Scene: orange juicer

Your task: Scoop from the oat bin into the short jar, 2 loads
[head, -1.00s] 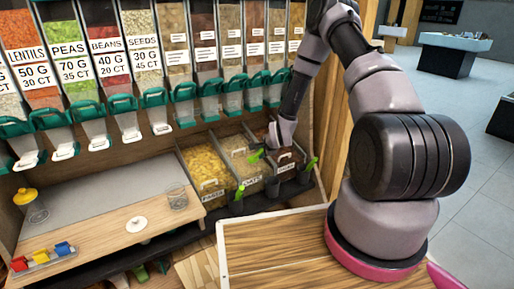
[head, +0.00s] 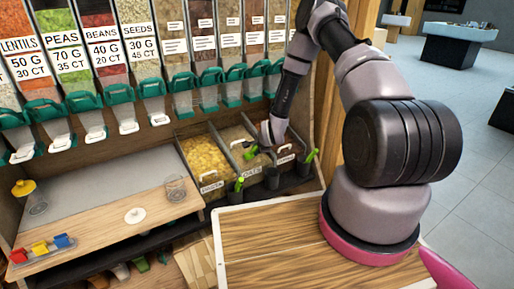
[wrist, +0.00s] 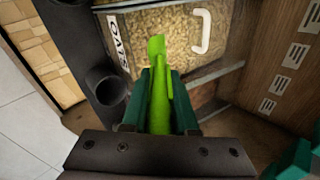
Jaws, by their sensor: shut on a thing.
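My gripper (wrist: 160,115) is shut on a bright green scoop (wrist: 160,95), which points away from the wrist. In the wrist view the scoop's tip lies over the bin labelled OATS (wrist: 118,42), which has a white handle. In the head view my gripper (head: 266,140) and the scoop (head: 251,152) are over the oat bin (head: 250,173), the middle of the bins. I cannot tell whether the scoop touches the oats or carries any. A short clear jar (head: 175,189) without a lid stands on the wooden counter and looks empty.
A pasta bin (head: 205,158) is left of the oats, a darker bin (head: 290,157) right. Other green scoops (head: 239,185) (head: 312,156) stand in black holders at the front. A white lid (head: 135,216), a yellow-lidded jar (head: 32,198) and coloured clips (head: 41,248) are on the counter. Dispensers hang above.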

